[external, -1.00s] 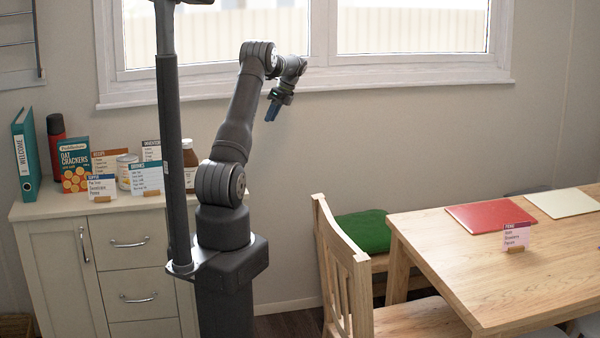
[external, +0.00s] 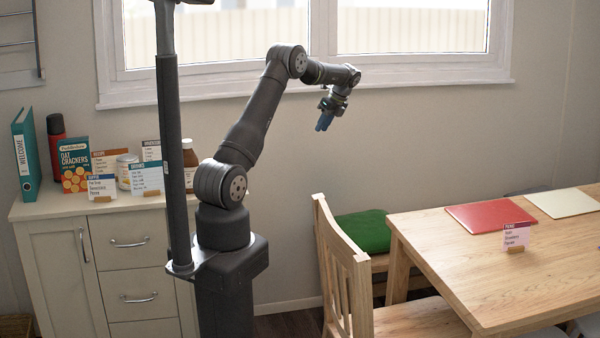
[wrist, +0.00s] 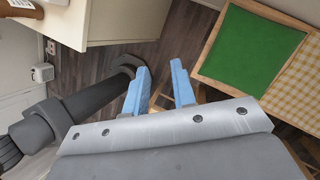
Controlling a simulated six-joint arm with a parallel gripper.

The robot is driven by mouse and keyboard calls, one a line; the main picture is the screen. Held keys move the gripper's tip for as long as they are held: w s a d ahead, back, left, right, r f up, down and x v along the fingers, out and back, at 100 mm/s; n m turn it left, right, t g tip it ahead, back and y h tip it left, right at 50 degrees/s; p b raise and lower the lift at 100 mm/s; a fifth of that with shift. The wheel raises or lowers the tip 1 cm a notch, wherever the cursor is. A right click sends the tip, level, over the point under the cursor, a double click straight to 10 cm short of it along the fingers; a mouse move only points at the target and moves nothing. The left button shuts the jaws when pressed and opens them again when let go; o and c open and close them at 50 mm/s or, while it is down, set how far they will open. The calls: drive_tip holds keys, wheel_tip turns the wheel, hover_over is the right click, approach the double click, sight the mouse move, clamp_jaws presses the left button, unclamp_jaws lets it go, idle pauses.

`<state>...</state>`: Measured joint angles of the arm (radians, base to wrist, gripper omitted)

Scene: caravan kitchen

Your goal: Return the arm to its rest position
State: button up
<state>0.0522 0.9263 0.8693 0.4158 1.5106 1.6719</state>
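My arm stands raised in the external view, reaching to the right in front of the window. My gripper (external: 325,122) hangs at its end with blue fingers pointing down, in free air between the sideboard and the table. In the wrist view the two blue fingers of my gripper (wrist: 160,84) stand apart. The gripper touches nothing.
A sideboard (external: 60,225) with cards, a cracker box (external: 73,165), a teal binder (external: 26,155) and a bottle stands at left. A chair (external: 342,265), a green cushion (external: 363,231) and a table (external: 435,240) with mats are at right. Wood floor (wrist: 165,45) lies below.

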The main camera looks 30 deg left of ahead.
drive_tip(key=d+f+m, duration=0.1)
drive_tip(key=d, duration=0.8)
drive_tip(key=s+d+f+m+t, duration=0.1)
drive_tip(key=d+m, duration=0.1)
drive_tip(key=d, duration=0.7)
drive_tip(key=shift+s+d, duration=0.25)
drive_tip(key=shift+d, duration=0.15)
drive_tip(key=shift+o, duration=0.3)
